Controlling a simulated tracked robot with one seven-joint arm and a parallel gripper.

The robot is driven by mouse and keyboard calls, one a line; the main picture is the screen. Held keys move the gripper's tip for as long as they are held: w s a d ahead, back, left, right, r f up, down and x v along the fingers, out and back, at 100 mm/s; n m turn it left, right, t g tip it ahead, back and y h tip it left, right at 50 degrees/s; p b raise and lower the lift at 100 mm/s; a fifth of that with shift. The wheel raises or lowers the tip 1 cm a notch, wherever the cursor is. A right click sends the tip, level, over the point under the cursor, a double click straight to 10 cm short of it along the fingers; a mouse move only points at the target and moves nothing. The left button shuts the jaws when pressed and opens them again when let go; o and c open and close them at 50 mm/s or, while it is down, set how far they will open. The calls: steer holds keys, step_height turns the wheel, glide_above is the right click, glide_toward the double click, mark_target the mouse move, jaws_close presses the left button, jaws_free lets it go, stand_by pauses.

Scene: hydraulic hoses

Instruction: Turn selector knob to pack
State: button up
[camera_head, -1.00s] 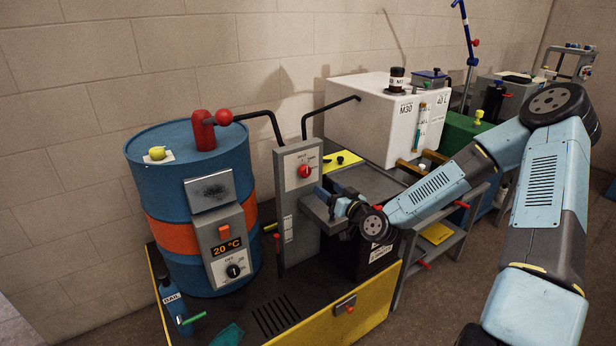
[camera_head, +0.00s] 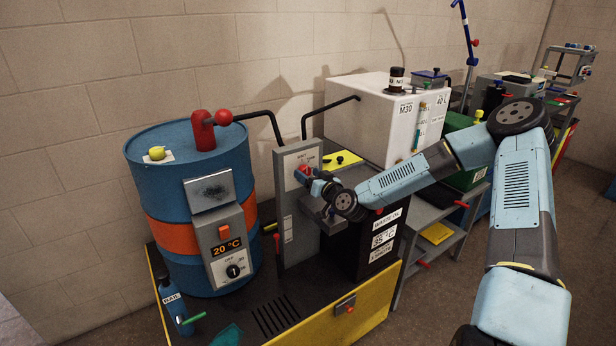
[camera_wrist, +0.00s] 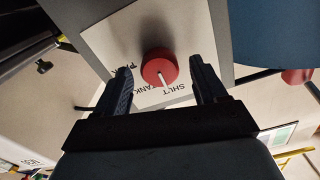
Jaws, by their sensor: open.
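The red selector knob (camera_wrist: 160,68) sits on a white label plate (camera_wrist: 115,35) on the grey panel. In the wrist view its white pointer line points down toward lettering that reads "TANK" and "SHUT", upside down; a third word at the left is partly hidden by a finger. My gripper (camera_wrist: 160,85) is open, with one finger on each side of the knob and visible gaps to it. In the head view my gripper (camera_head: 314,178) is at the front of the grey selector panel (camera_head: 291,215) and covers part of the knob.
A blue drum (camera_head: 185,185) with an orange band stands left of the panel, with a red-handled fitting on top. Black pipes rise above the panel. A black waste oil container (camera_head: 372,250) stands just right of it, and a white tank (camera_head: 365,125) behind.

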steer(key=c, duration=1)
steer(key=shift+a, duration=0.2)
steer(key=shift+c, duration=0.3)
steer(key=shift+d, duration=0.1)
